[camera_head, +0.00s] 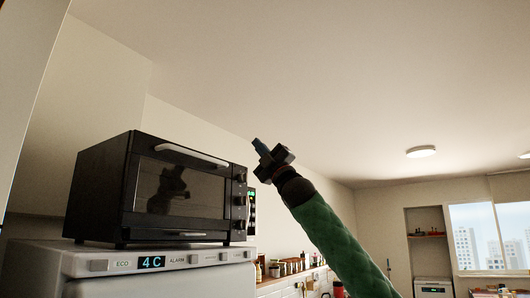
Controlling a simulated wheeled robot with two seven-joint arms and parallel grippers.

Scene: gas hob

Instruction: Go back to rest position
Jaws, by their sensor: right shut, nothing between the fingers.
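My right gripper (260,148) is raised in the middle of the head view, at the end of my green-sleeved arm, which comes up from the lower right. It is shut and empty. It is to the right of the black oven (180,190), near the height of its top, and looks apart from it. My left gripper is not in view.
The oven, with a door handle (191,155) and knobs, stands on a white appliance (40,262) with a lit display. A shelf of jars (290,267) runs along the wall behind. A window (490,236) is at the far right. The space above my arm is clear.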

